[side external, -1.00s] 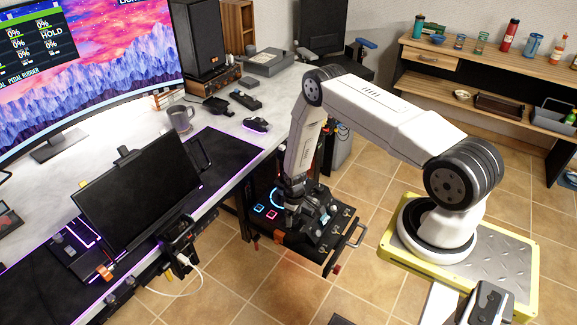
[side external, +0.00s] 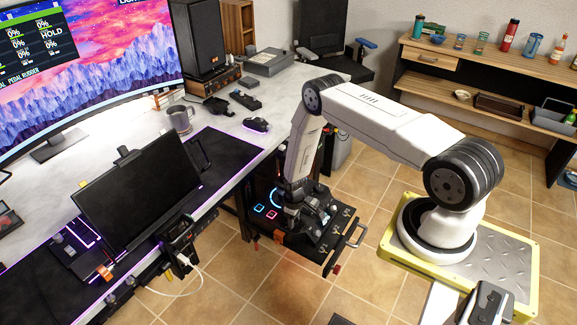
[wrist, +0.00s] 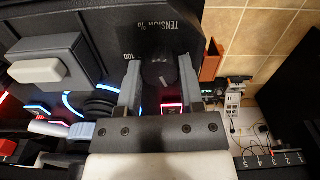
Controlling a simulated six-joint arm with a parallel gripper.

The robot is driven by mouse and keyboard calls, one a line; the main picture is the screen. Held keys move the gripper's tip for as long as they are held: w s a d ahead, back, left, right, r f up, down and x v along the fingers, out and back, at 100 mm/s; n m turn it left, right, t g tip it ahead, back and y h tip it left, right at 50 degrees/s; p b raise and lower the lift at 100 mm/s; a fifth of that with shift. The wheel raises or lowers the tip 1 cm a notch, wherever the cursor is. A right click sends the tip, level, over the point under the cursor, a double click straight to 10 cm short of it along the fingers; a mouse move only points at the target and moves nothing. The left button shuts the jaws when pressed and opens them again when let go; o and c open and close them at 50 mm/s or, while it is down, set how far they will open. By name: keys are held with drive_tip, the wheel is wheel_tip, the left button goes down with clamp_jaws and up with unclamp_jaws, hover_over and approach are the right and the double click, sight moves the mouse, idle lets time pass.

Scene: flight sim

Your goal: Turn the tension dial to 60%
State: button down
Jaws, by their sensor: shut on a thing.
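In the wrist view, the dark round tension dial (wrist: 158,70) sits on a black panel below the printed words "TENSION %" (wrist: 158,25). A "100" mark (wrist: 130,57) shows at the dial's left. A faint light line is on the knob, but its reading is too small to tell. My gripper (wrist: 158,64) has its two grey fingers on either side of the dial, shut on it.
Glowing blue and pink squares (side external: 271,214) lie beside my gripper on the unit. The desk (side external: 225,125) with a monitor stands to the left. Tiled floor (side external: 370,210) is open at right.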

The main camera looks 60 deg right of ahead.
drive_tip(key=shift+m, duration=0.5)
drive_tip(key=m, duration=0.2)
drive_tip(key=shift+m, duration=2.5)
drive_tip(key=shift+c, duration=1.1)
unclamp_jaws()
drive_tip(key=shift+r, duration=0.15)
drive_tip(key=shift+r, duration=3.75)
